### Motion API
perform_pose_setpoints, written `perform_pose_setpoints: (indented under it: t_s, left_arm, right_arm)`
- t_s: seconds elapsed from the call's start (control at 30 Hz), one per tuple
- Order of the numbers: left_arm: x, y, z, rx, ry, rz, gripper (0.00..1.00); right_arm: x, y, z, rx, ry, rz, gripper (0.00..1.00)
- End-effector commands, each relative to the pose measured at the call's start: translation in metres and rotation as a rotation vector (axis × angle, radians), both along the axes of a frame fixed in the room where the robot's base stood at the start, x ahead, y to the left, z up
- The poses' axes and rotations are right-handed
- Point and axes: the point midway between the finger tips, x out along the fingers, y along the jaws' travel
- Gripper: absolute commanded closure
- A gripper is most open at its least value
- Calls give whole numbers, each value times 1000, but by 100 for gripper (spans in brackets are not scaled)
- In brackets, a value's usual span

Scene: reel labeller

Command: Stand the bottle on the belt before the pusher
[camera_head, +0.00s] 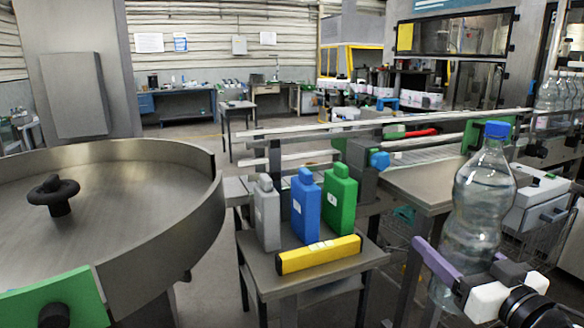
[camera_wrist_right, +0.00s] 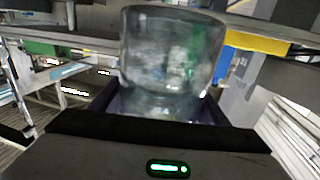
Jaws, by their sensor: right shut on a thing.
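The clear plastic bottle (camera_head: 484,195) with a blue cap stands upright at the right of the head view, with liquid in it. My right gripper (camera_head: 464,258) is shut on its lower part, a purple finger showing on the left side. A grey block with a blue knob (camera_head: 379,160) beside the belt may be the pusher. My left gripper is not in view.
A small table (camera_head: 352,262) holds grey (camera_head: 267,215), blue (camera_head: 305,208) and green (camera_head: 339,200) containers and a yellow bar (camera_head: 318,254). A large round metal turntable (camera_head: 130,185) fills the left. More clear bottles (camera_head: 556,98) stand at the far right. The grey plate (camera_head: 420,188) is clear.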

Motion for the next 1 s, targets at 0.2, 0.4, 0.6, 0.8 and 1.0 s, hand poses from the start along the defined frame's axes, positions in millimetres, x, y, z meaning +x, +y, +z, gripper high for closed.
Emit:
perform_pose_setpoints:
  t_s: [0.2, 0.4, 0.6, 0.8, 1.0]
  left_arm:
    - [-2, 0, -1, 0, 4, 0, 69]
    - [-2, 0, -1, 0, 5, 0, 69]
    - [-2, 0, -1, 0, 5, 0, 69]
    - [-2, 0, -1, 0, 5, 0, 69]
    - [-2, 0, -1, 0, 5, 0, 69]
  right_arm:
    - [-38, 36, -55, 7, -7, -3, 94]
    - [-83, 60, -92, 6, -6, -35, 94]
    - [-134, 75, -111, 6, -5, -97, 94]
    - [-176, 78, -113, 3, -8, -172, 94]
    - [-194, 77, -111, -1, -11, -211, 94]
